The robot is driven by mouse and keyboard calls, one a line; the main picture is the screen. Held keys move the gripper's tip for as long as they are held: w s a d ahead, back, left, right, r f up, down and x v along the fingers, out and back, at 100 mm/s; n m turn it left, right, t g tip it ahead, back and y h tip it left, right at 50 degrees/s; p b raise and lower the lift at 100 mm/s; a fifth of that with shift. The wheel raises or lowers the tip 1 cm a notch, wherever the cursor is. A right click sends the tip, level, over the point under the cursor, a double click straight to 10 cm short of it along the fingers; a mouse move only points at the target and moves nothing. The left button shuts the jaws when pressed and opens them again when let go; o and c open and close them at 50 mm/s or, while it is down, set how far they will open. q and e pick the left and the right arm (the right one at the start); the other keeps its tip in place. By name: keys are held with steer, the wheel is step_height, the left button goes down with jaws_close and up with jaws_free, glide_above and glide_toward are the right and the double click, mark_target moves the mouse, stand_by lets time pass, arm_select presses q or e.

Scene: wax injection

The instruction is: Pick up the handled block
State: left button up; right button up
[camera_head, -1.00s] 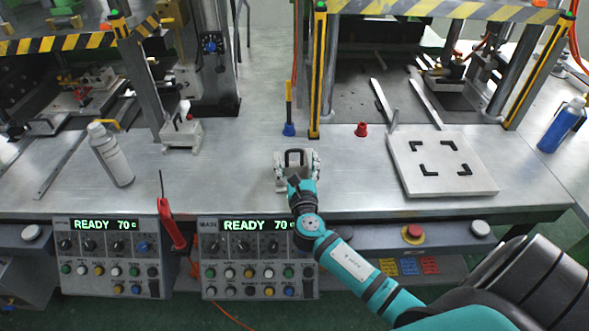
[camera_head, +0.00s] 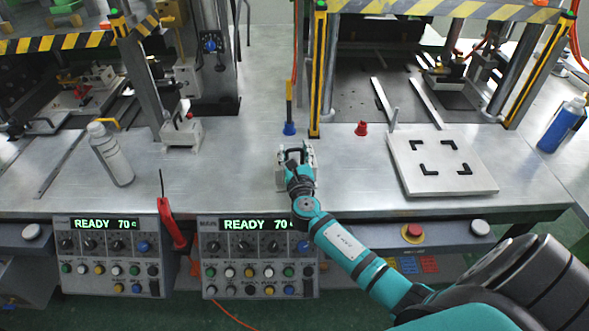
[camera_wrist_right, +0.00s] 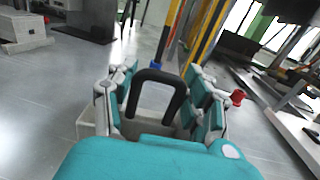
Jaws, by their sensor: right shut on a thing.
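The handled block (camera_head: 281,178) is a light grey block with a black arched handle, on the metal table in the middle of the head view. In the right wrist view its black handle (camera_wrist_right: 157,78) stands between the two fingers of my right gripper (camera_wrist_right: 163,108). My right gripper also shows in the head view (camera_head: 297,165), shut on the handled block from the near side. The gripper hides part of the block. I cannot tell whether the block is clear of the table. My left gripper is not in view.
A white board with black corner marks (camera_head: 480,184) lies to the right. A red cap-like piece (camera_head: 361,129) and a blue-based post (camera_head: 289,129) stand behind.

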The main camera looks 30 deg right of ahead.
jaws_close()
stand_by(0.4)
steer(key=shift+r, duration=0.15)
